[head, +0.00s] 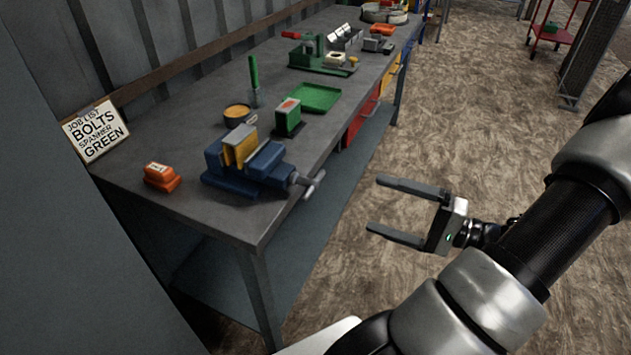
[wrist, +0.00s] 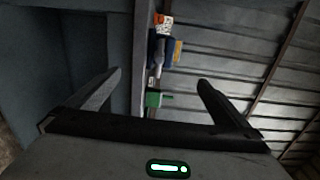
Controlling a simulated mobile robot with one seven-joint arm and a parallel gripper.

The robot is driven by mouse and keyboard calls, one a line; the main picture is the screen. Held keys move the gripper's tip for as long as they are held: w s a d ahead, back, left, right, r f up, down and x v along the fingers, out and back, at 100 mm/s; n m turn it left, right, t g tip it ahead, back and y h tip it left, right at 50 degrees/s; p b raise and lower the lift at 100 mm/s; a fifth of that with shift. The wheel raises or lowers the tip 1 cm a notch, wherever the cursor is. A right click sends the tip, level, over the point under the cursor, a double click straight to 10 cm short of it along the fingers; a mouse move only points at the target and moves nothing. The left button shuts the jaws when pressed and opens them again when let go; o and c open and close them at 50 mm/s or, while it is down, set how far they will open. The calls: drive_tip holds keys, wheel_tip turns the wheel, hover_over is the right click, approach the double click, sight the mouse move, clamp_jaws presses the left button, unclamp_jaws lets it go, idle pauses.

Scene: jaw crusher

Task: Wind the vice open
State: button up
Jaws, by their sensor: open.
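A blue vice (head: 248,168) stands near the front corner of the workbench, with a yellow block (head: 240,146) between its jaws. Its grey handle (head: 308,185) sticks out over the bench's right edge. My gripper (head: 382,208) is open and empty in the air to the right of the handle, clear of the bench, its fingers pointing left. In the wrist view, the vice (wrist: 164,52) is small and beyond the fingertips, in the upper middle; its handle is too small there to make out well.
On the workbench (head: 207,215) are an orange box (head: 161,177), a green block (head: 288,118), a green tray (head: 314,97), a yellow-filled bowl (head: 237,113) and a job list sign (head: 95,131). Several tools stand farther back.

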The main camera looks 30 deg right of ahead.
drive_tip(key=w+m+p, duration=0.1)
drive_tip(key=m+p, duration=0.2)
drive_tip(key=m, duration=0.4)
drive_tip(key=m+p, duration=0.2)
drive_tip(key=m, duration=0.9)
approach(291, 180)
drive_tip(key=x, duration=0.6)
drive_tip(key=f+x, duration=0.1)
drive_tip(key=x, duration=0.1)
drive_tip(key=shift+w+d, duration=0.15)
drive_tip(key=shift+w, duration=0.5)
drive_tip(key=shift+c, duration=0.4)
drive_tip(key=c, duration=1)
drive_tip(key=shift+o, duration=0.2)
drive_tip(key=shift+r+p, duration=0.15)
drive_tip(key=shift+p, duration=0.35)
drive_tip(key=shift+m, duration=0.5)
drive_tip(key=o, duration=1)
drive_tip(key=shift+o, duration=0.2)
